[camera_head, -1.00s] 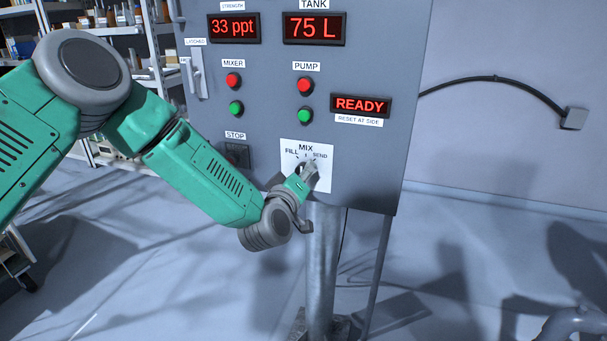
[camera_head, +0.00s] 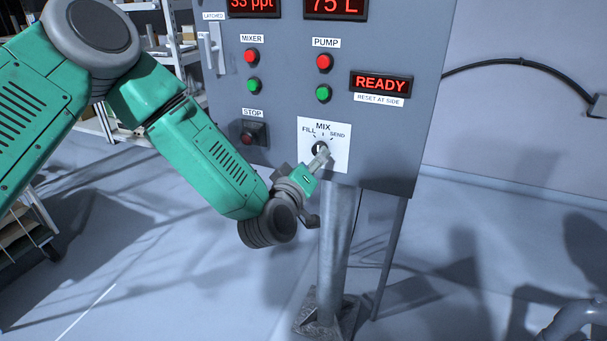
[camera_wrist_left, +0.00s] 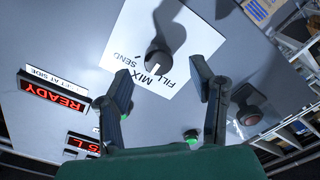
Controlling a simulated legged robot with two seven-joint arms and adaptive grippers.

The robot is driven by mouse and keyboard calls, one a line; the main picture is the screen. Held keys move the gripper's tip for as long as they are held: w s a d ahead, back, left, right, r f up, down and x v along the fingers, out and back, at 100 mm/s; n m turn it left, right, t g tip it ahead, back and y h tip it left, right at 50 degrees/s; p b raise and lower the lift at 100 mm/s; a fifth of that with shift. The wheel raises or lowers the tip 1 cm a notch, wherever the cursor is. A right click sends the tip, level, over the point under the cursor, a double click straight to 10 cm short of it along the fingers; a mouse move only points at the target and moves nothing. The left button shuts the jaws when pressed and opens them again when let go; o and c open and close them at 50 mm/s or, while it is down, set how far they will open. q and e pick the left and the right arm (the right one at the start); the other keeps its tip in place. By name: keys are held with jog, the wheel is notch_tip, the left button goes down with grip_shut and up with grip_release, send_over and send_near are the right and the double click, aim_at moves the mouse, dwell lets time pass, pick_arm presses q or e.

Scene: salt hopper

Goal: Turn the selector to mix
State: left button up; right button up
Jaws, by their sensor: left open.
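The selector (camera_head: 319,149) is a dark round knob on a white plate (camera_head: 339,160) low on the grey panel, with FILL at left, MIX at the top and SEND at right. In the left wrist view the knob (camera_wrist_left: 159,56) stands out from the plate, upside down in the picture. Its pointer looks to be on the MIX side, but I cannot be sure of its exact setting. My left gripper (camera_head: 318,164) is just below and in front of the knob. In the wrist view its fingers (camera_wrist_left: 160,72) are spread, empty, with the knob ahead of the gap between them.
A stop button (camera_head: 248,137) sits left of the plate. Red and green MIXER (camera_head: 253,86) and PUMP (camera_head: 323,94) buttons are above. The READY display (camera_head: 381,83) is to the upper right. A metal post (camera_head: 336,240) stands below the panel. Shelving is behind at left.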

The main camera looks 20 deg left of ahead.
pick_arm(q)
jog(key=s, duration=0.6)
jog(key=shift+s+a, duration=0.15)
jog(key=shift+s, duration=0.25)
